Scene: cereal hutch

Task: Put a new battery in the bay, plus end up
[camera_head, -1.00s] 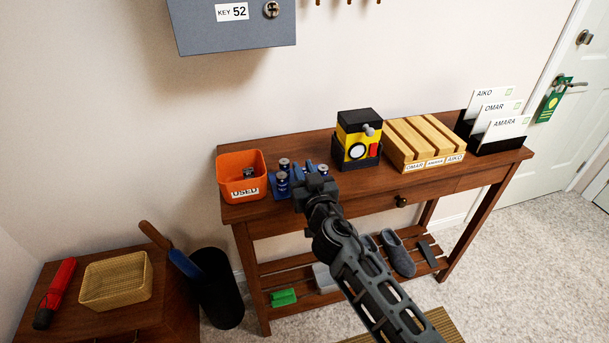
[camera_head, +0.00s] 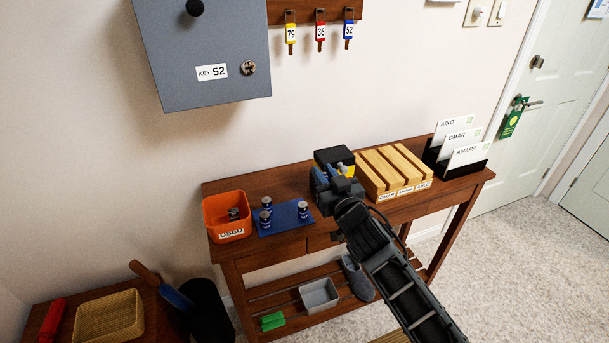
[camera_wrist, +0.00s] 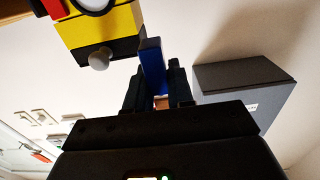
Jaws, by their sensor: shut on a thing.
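My gripper (camera_head: 328,178) is shut on a blue piece (camera_wrist: 152,66), which looks like a battery. Its ends cannot be read. The gripper is at the front of the yellow and black device (camera_head: 335,155) and hides most of it. In the wrist view, the device (camera_wrist: 102,32) with its grey knob is beside the held piece, and I cannot tell whether they touch. No battery bay can be made out. Several dark blue batteries with silvery tops (camera_head: 303,211) stand on a blue mat (camera_head: 284,220). An orange bin (camera_head: 227,229) marked USED holds a small dark item.
A slotted wooden rack (camera_head: 394,170) and a black card holder (camera_head: 462,166) stand right of the device. A grey key cabinet (camera_head: 205,50) hangs above the table's left side.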

